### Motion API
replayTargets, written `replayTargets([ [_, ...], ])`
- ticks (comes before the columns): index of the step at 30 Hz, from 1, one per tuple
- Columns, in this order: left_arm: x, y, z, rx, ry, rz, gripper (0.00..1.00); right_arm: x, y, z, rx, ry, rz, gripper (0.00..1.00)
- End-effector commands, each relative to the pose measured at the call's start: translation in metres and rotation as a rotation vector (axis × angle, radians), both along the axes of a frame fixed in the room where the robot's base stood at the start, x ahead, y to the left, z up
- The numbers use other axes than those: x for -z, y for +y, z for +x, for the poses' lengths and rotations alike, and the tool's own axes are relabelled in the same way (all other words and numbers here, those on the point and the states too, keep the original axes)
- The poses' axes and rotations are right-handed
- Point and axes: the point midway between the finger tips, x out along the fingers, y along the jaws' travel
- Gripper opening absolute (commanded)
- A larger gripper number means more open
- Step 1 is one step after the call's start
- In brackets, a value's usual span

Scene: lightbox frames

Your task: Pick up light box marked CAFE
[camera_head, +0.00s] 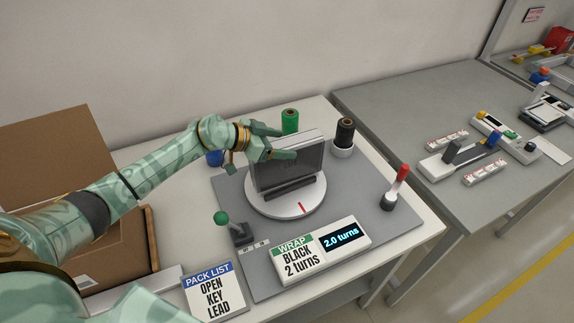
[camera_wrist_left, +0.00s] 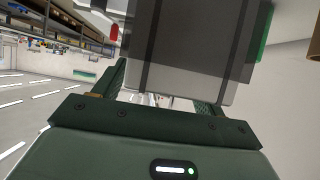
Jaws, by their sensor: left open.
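A flat light box (camera_head: 290,165) stands upright on a round white turntable (camera_head: 258,203). Its front face is dark, as if covered in black film, and I can read no CAFE on it. My left gripper (camera_head: 287,144) is open at the box's upper left edge, with its fingers around that edge. In the left wrist view the box (camera_wrist_left: 190,45), with a dark see-through band over its pale surface, fills the space between the open fingers. Whether the fingers touch it I cannot tell. My right gripper is not in view.
A sign (camera_head: 293,258) reads WRAP BLACK 2 turns; its display (camera_head: 341,236) shows 2.0 turns. A pack list (camera_head: 212,290) reads OPEN KEY LEAD.

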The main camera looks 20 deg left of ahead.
Motion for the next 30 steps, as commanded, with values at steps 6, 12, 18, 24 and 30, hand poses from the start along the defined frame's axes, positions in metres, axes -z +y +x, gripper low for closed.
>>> replayTargets([
  [6, 0.004, -0.005, 0.006, 0.000, -0.001, 0.002, 0.71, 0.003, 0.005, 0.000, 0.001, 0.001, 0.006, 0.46],
  [12, 0.004, -0.005, 0.006, 0.000, -0.001, 0.002, 0.43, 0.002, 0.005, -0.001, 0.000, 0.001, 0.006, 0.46],
  [18, 0.004, -0.005, 0.006, 0.000, -0.001, 0.002, 0.00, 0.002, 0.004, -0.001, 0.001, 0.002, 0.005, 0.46],
  [24, 0.002, -0.005, 0.006, 0.000, -0.005, 0.001, 0.00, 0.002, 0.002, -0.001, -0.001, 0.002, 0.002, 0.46],
  [30, -0.008, -0.005, 0.006, 0.000, -0.006, 0.001, 0.00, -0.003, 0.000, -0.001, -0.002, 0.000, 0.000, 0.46],
])
